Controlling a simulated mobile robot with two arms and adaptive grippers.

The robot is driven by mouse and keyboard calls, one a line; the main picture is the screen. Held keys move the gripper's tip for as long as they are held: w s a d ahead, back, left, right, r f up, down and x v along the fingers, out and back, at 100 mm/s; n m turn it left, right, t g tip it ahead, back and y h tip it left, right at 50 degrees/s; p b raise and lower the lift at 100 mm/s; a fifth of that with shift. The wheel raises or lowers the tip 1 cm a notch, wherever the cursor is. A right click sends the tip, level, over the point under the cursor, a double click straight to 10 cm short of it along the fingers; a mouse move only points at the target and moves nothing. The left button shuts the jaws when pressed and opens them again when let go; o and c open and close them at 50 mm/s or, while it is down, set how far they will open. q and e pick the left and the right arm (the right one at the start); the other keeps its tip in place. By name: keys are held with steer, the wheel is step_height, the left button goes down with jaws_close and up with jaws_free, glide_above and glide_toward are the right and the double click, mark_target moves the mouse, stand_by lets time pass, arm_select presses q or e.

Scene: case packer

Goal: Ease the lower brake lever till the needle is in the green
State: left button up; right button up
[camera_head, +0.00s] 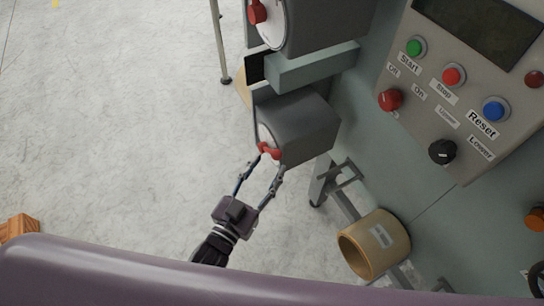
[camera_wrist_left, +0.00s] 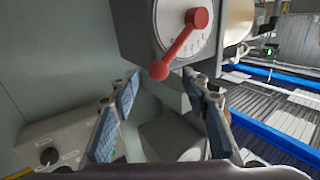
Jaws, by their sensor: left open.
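The lower brake is a grey box (camera_head: 305,125) with a white dial face and a red lever (camera_head: 268,150). My left gripper (camera_head: 262,170) comes from below and is open, its fingertips on either side of the lever's end. In the left wrist view, the red lever (camera_wrist_left: 180,45) slants across the pale dial (camera_wrist_left: 205,42), its rounded end near the gap between the open fingertips of the left gripper (camera_wrist_left: 160,82). Contact with the lever cannot be told. No needle or green zone can be made out. My right gripper is not in view.
Above is another brake with a red lever (camera_head: 257,12). A control panel (camera_head: 440,100) with buttons and knobs stands at right. A brown roll (camera_head: 375,245) sits below the lower brake. The pale floor at left is mostly clear.

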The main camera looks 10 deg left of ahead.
mark_target(270, 151)
arm_select(q)
steer(key=shift+x, duration=1.6)
steer(key=shift+c, duration=0.2)
jaws_close()
